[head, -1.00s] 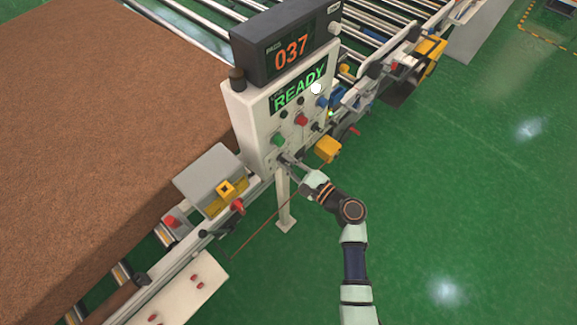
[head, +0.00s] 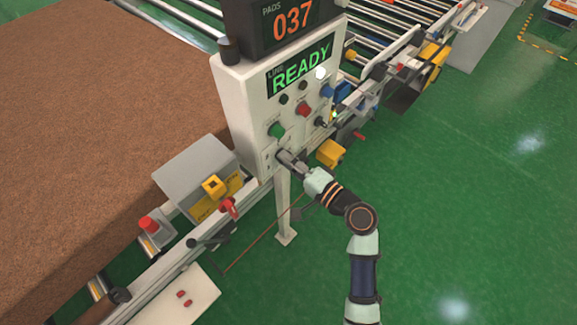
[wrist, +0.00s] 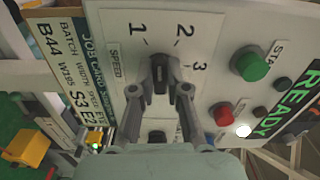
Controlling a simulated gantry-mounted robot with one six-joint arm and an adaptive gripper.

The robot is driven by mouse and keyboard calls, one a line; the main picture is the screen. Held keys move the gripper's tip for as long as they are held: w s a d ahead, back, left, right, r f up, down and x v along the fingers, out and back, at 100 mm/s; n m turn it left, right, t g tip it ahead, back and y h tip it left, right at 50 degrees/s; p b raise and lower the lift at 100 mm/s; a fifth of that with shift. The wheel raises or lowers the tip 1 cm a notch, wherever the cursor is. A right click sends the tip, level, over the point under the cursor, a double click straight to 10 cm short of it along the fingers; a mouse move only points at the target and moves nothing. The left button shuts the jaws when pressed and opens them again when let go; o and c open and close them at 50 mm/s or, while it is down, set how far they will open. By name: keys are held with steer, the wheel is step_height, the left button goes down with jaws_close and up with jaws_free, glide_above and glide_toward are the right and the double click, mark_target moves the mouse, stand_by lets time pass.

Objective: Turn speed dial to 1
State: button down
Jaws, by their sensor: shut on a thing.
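The speed dial (wrist: 160,78) is a small dark knob on the white control panel (wrist: 218,28). The marks 1, 2 and 3 are printed around it in the wrist view, with the SPEED label (wrist: 117,64) at its left. My gripper (wrist: 163,73) is closed around the knob, one finger on each side. The mark that the knob points to is hard to make out between the fingers. In the head view my gripper (head: 282,157) is at the lower part of the panel, below the green button, and covers the dial.
A green button (wrist: 251,64) and a red button (wrist: 224,114) are close beside the dial. The READY display (head: 301,66) is above. A yellow box (head: 331,153) sticks out to the right. Open green floor (head: 450,200) lies to the right of my arm.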

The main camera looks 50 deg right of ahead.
steer(key=n+b, duration=0.4)
steer(key=n, duration=0.1)
steer(key=shift+f, duration=0.25)
stand_by(0.5)
steer(key=c, duration=1.2)
jaws_free()
steer(key=shift+w+r, duration=0.1)
steer(key=shift+o, duration=0.2)
steer(key=s, duration=1.2)
